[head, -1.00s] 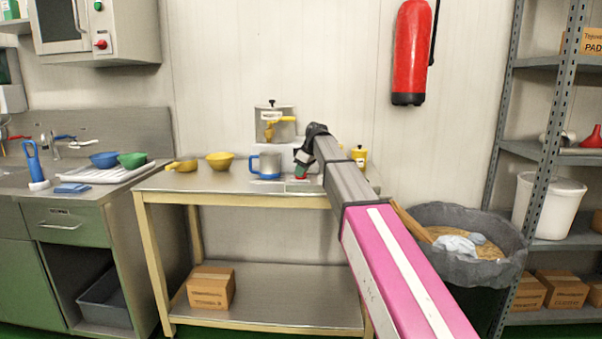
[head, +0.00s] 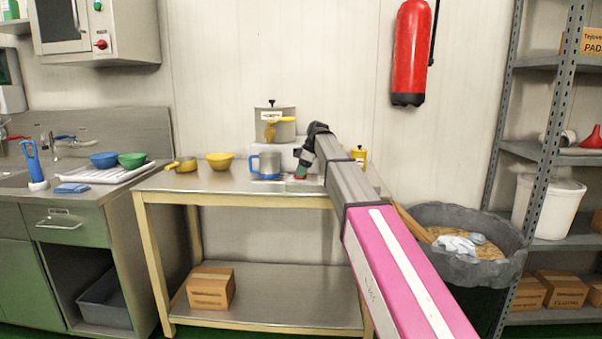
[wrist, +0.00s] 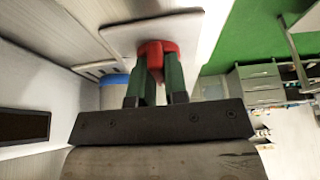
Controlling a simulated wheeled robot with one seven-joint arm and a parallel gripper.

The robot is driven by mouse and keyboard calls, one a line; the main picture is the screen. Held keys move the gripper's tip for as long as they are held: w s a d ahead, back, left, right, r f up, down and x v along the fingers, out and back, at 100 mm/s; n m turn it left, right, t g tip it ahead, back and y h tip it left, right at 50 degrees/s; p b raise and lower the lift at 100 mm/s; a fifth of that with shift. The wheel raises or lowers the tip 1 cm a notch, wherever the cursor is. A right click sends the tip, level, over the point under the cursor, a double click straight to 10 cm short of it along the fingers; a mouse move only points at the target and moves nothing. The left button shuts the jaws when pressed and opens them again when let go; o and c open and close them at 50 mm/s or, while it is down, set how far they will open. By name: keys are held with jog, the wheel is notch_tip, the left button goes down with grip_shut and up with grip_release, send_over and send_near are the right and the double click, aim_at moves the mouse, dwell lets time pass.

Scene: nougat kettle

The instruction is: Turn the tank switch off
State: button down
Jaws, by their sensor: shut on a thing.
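The tank (head: 265,128), a metal pot with a dark-knobbed lid and a yellow tap, stands at the back of the metal table on a pale block. My gripper (head: 301,174) is low at the table's right part, right of a blue-handled metal mug (head: 267,166). In the wrist view, the green fingers of my gripper (wrist: 156,72) are shut on a red switch knob (wrist: 157,48). The knob sits on a pale plate (wrist: 120,35). The fingers hide part of the knob, and I cannot read its setting.
A yellow bowl (head: 220,161) and a yellow pan (head: 181,164) stand on the table's left side. A yellow container (head: 360,155) stands behind my arm. A grey-lined bin (head: 470,220) is right of the table. The front left tabletop (head: 200,181) is clear.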

jog(key=c, duration=1.1)
grip_release()
jog(key=shift+c, duration=0.2)
jog(key=shift+r, duration=0.1)
jog(key=v, duration=1)
jog(key=shift+r, duration=0.3)
jog(key=shift+d, duration=0.1)
